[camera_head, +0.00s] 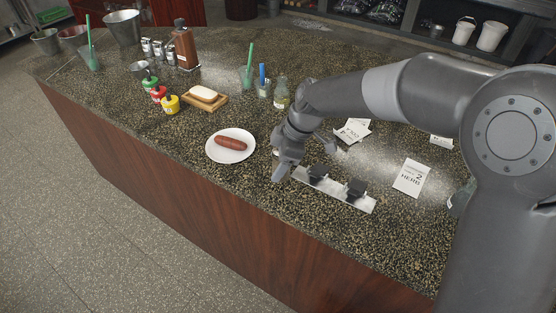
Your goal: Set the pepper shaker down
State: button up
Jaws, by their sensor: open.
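My gripper (287,163) is low over the counter, just right of a white plate with a sausage and at the left end of a metal strip (337,190). Its jaws are open. Two black blocky pieces (318,172) sit on the strip; I cannot tell what they are. I cannot single out the pepper shaker; it may be hidden behind my gripper. Several small silver containers with dark tops (158,48) stand at the back left, too small to identify.
The plate (216,156) is close on the left. Cards (411,178) lie to the right. The counter's front edge is near; bare counter lies between plate and sauce bottles (171,104).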

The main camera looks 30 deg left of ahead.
jog(key=shift+r, duration=0.1)
jog(key=shift+r, duration=0.35)
jog(key=v, duration=1.2)
jog(key=shift+s+r, duration=0.1)
jog(key=shift+r, duration=0.05)
jog(key=s+d+r+m+t+h, duration=0.1)
jog(key=d+r+m+t, duration=0.15)
jog(key=d+m, duration=0.7)
jog(key=s+d+r+m+t+h, duration=0.1)
jog(key=d+m+t, duration=0.25)
jog(key=d, duration=1.15)
jog(key=s+d+f+m+t+h, duration=0.1)
jog(key=s+d+m, duration=0.4)
jog(key=d, duration=0.3)
jog(key=s+d+f+m+t, duration=0.1)
jog(key=s+d+m, duration=0.4)
jog(key=d+m, duration=0.1)
jog(key=shift+s+d+m+h, duration=0.3)
jog(key=shift+d+m+h, duration=0.1)
jog(key=shift+d, duration=0.5)
